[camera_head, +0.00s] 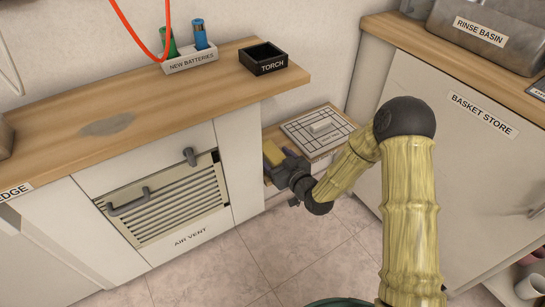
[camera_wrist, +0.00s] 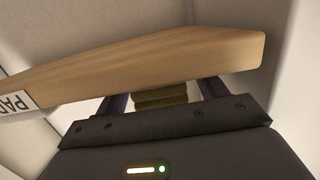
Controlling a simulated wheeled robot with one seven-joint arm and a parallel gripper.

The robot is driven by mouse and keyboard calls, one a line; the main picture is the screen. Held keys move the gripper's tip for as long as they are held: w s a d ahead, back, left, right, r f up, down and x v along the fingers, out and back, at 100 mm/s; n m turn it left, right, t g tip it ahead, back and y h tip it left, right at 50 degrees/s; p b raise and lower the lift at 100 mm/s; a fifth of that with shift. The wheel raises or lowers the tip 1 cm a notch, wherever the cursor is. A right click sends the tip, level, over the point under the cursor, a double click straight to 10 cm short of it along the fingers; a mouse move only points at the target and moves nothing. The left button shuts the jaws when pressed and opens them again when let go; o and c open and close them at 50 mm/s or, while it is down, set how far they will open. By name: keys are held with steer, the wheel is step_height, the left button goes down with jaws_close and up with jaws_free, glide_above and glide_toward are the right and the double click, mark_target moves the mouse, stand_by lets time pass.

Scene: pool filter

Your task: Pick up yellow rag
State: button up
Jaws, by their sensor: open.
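In the wrist view, the folded rag (camera_wrist: 160,97) lies between the two dark fingers of my gripper (camera_wrist: 163,92), with a gap on each side. The fingers are open. A wooden board edge (camera_wrist: 170,62) hides the upper part of the rag and the fingertips. Whether the fingers touch the rag cannot be told.
The low shelf holds a gridded white panel (camera_head: 318,128) right of my gripper. The left counter (camera_head: 150,97) bears a black torch box (camera_head: 263,58) and a battery holder (camera_head: 190,62). The basket store cabinet (camera_head: 455,150) stands right. A vented cabinet front (camera_head: 165,205) stands left. The tiled floor (camera_head: 290,250) is largely clear.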

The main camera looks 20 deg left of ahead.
mark_target(278, 156)
stand_by(0.4)
steer(key=c, duration=1.1)
steer(key=shift+o, duration=0.2)
step_height(278, 156, up, 10)
steer(key=p, duration=0.3)
steer(key=shift+r+p, duration=0.1)
steer(key=shift+p, duration=0.3)
steer(key=shift+w+d+r+p, duration=0.1)
steer(key=shift+d+r+p, duration=0.1)
steer(key=shift+r+p, duration=0.25)
steer(key=w+d+r+m+t+h+p, duration=0.25)
steer(key=d+r+p, duration=0.5)
steer(key=p, duration=0.55)
steer(key=w+d+r+m+t+h+p, duration=0.25)
steer(key=d+r+p, duration=0.5)
steer(key=p, duration=0.55)
steer(key=s+d+r+m+h+p, duration=0.1)
steer(key=d+r+m+h+p, duration=0.3)
steer(key=d+r+p, duration=1.3)
steer(key=h+p, duration=0.3)
steer(key=p, duration=0.6)
steer(key=shift+s+d+r+m+t+p, duration=0.3)
steer(key=shift+s+r+m+p, duration=0.05)
steer(key=shift+r+m+p, duration=0.05)
